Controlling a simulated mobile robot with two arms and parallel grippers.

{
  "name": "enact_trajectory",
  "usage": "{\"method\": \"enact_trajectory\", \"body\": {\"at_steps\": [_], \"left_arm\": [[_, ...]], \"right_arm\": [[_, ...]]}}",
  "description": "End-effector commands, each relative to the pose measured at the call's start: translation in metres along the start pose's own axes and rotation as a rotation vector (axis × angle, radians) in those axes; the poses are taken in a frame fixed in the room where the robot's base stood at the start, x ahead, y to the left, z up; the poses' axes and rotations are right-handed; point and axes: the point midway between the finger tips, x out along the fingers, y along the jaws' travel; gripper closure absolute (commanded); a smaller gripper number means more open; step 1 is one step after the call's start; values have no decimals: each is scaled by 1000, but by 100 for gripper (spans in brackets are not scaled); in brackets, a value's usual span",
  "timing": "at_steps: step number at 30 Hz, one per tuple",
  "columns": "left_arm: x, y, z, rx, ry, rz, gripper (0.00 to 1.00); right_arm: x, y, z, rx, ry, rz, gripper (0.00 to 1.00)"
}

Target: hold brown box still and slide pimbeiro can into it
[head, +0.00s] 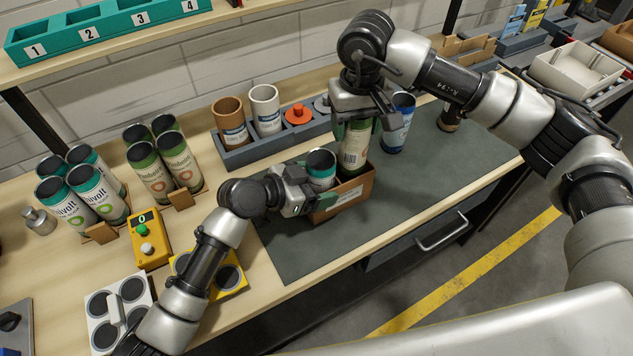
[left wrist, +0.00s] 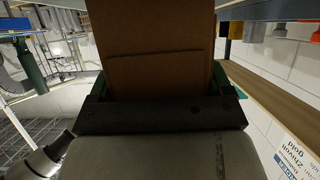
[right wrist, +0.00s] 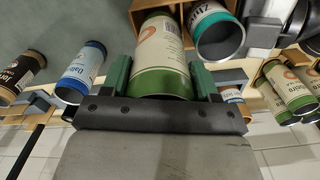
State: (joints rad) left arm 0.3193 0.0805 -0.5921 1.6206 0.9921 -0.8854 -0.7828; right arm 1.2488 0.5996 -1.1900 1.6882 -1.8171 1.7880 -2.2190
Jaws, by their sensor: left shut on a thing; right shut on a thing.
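The open brown box (head: 352,194) stands on the dark mat. My left gripper (head: 299,190) is shut on its left side; the box wall (left wrist: 150,45) fills the upper middle of the left wrist view. The pimbeiro can (head: 354,150), green with a cream label, is upright in my right gripper (head: 360,120), which is shut around its upper part. Its lower end is between the walls of the box's right compartment; the front wall hides its base. In the right wrist view the can (right wrist: 160,60) points into the box (right wrist: 185,14). A teal-topped can (head: 321,166) stands in the left compartment.
A blue can (head: 399,122) stands right of the box, with a dark can (head: 449,116) farther right. Behind is a grey rack (head: 240,155) with brown and white cans. Green and teal can groups stand left. The mat's front (head: 300,262) is clear.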

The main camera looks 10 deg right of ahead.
Motion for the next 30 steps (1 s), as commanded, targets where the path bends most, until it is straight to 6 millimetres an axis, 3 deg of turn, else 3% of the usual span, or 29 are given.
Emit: {"method": "enact_trajectory", "body": {"at_steps": [30], "left_arm": [[0,0,1,-1,-1,0,43]], "right_arm": [[31,0,0,1,-1,0,62]]}}
